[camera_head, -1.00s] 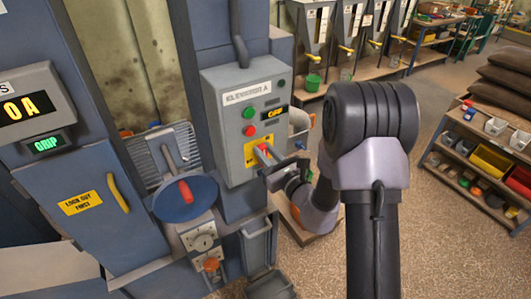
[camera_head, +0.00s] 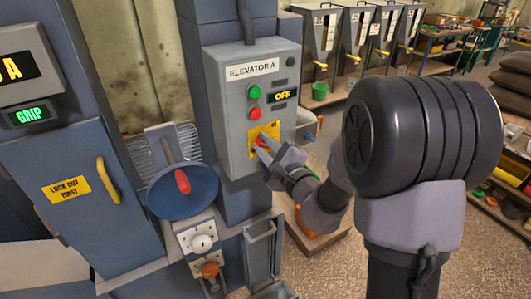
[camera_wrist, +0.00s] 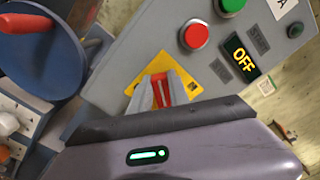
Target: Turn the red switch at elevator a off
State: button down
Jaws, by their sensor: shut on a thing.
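The grey control box (camera_head: 232,100) labelled "ELEVATOR A" is in the middle of the head view. Its small display (camera_head: 284,96) reads "OFF", and the wrist view shows the same word (camera_wrist: 243,61). The red switch (camera_wrist: 162,88) sits on a yellow plate (camera_head: 256,133) low on the box front. My gripper (camera_head: 262,150) is at this plate, with its fingers (camera_wrist: 163,93) on either side of the red handle. It is shut on the switch. The fingers hide part of the handle.
Above the switch are a red button (camera_head: 254,113) and a green button (camera_head: 254,91). To the left, a blue disc (camera_head: 183,203) carries a separate red handle (camera_head: 182,181). A blue cabinet (camera_head: 75,160) has a yellow handle (camera_head: 108,180). Shelves stand at the right.

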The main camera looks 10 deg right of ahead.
jog(key=n+b, duration=0.2)
jog(key=b, duration=0.1)
jog(key=f+n+b, duration=0.1)
jog(key=n+b, duration=0.3)
jog(key=b, duration=0.1)
jog(key=shift+s+a+f+n+b, duration=0.1)
jog(key=shift+a+f+n+b, duration=0.15)
jog(key=shift+f+n+b, duration=0.15)
jog(key=c, duration=1.2)
grip_release()
jog(key=shift+c, duration=0.2)
jog(key=shift+d, duration=0.1)
